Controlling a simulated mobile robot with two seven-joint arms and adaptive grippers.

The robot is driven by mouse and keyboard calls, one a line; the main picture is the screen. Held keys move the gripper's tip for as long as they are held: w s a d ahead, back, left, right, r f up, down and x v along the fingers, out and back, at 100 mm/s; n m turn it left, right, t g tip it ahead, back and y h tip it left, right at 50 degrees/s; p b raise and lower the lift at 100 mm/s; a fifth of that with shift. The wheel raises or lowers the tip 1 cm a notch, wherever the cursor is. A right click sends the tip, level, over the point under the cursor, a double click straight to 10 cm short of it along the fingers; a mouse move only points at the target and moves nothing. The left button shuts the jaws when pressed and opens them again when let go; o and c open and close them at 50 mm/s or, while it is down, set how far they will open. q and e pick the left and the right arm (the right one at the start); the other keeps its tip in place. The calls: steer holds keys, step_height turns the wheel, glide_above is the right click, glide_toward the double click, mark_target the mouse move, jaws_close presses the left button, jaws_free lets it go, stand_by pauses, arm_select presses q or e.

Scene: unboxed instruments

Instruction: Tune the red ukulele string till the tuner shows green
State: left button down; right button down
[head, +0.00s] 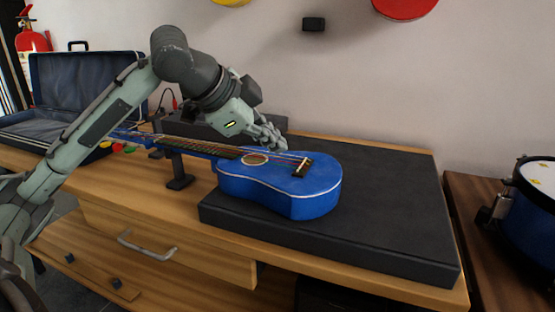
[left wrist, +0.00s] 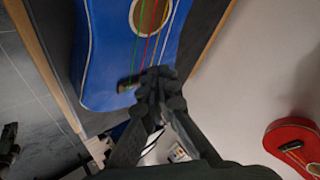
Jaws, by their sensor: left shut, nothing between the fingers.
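The blue ukulele (head: 317,195) lies face up on a dark mat, its neck pointing left over a small black stand (head: 179,183). Coloured tuning pegs (head: 117,147) show at its headstock, including red and green ones. My left gripper (head: 274,141) is shut and empty, over or just behind the strings between sound hole and bridge; contact cannot be told. The left wrist view shows my closed fingertips (left wrist: 160,84) close to the bridge end of the strings, with the red string (left wrist: 151,45) among green, yellow and white ones. I cannot make out a tuner reading. My right gripper is out of view.
The dark mat (head: 385,219) has free room right of the ukulele. An open blue-lined case (head: 85,80) stands at the left. A blue drum (head: 535,205) stands at the far right. A drawer handle (head: 145,246) sticks out in front.

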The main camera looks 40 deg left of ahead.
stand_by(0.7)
arm_select(q)
steer(key=shift+f+b, duration=0.3)
steer(key=shift+f, duration=0.15)
steer(key=shift+f, duration=0.3)
stand_by(0.3)
steer(key=shift+r, duration=0.15)
steer(key=shift+r+p, duration=0.6)
steer(key=shift+p, duration=0.05)
steer(key=shift+r, duration=0.1)
step_height(320, 180, up, 5)
steer(key=p, duration=0.5)
stand_by(0.4)
